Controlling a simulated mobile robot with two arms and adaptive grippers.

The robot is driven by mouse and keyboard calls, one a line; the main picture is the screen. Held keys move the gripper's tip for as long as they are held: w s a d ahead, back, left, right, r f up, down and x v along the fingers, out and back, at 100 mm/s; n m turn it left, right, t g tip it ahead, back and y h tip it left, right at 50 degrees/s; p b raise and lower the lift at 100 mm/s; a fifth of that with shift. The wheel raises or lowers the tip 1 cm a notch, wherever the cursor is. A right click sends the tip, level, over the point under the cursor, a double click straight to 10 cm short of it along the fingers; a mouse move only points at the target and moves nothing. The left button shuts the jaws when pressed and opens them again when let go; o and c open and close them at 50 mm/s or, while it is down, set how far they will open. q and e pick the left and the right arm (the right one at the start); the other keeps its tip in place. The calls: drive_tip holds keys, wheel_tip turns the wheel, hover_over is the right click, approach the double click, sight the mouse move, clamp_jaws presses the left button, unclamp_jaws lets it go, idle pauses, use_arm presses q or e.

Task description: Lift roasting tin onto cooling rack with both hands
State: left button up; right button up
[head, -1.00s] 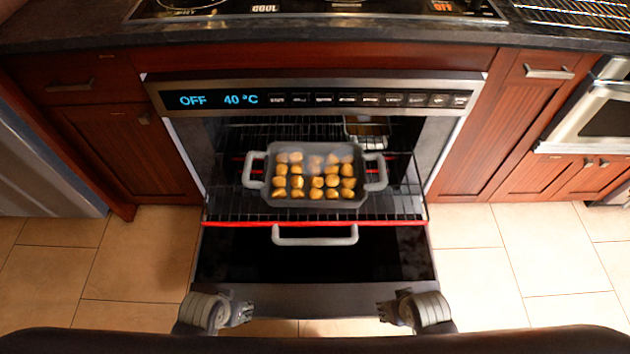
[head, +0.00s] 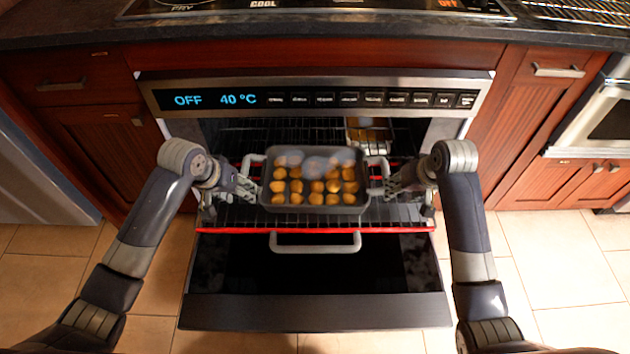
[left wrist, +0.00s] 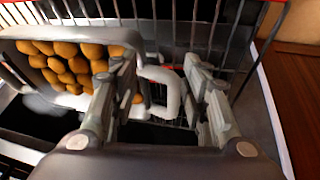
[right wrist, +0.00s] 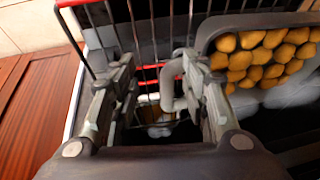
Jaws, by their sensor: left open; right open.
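The grey roasting tin (head: 315,208), full of round golden potatoes, sits on the oven rack inside the open oven. It has a pale handle at each end. My left gripper (head: 245,187) is open at the tin's left handle; in the left wrist view the white handle (left wrist: 165,92) shows between the spread fingers. My right gripper (head: 392,187) is open at the right handle; in the right wrist view the handle (right wrist: 172,88) lies between its fingers, nearer the tin-side finger. The wire cooling rack (head: 585,12) is on the counter at the top right, partly cut off.
The oven door (head: 315,310) hangs open below the red-edged oven rack (head: 220,226). A smaller tin (head: 370,132) stands deeper in the oven. The dark counter (head: 400,39) and hob lie above the control panel.

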use_arm(q)
drive_tip(key=n, duration=0.1)
approach(243, 172)
use_arm(e)
approach(387, 171)
use_arm(q)
drive_tip(key=shift+s+f, duration=0.15)
drive_tip(key=shift+f, duration=0.15)
use_arm(e)
drive_tip(key=shift+s+d+f+m+y, duration=0.25)
drive_tip(key=shift+f+m+y, duration=0.05)
drive_tip(key=shift+f, duration=0.1)
use_arm(q)
drive_tip(key=x, duration=1)
drive_tip(key=shift+w+f, duration=0.25)
drive_tip(key=shift+f, duration=0.1)
use_arm(e)
drive_tip(key=x, duration=1)
drive_tip(key=shift+w+a+f, duration=0.1)
drive_tip(key=shift+w+f, duration=0.15)
drive_tip(key=shift+f, duration=0.05)
use_arm(q)
clamp_jaws()
use_arm(e)
clamp_jaws()
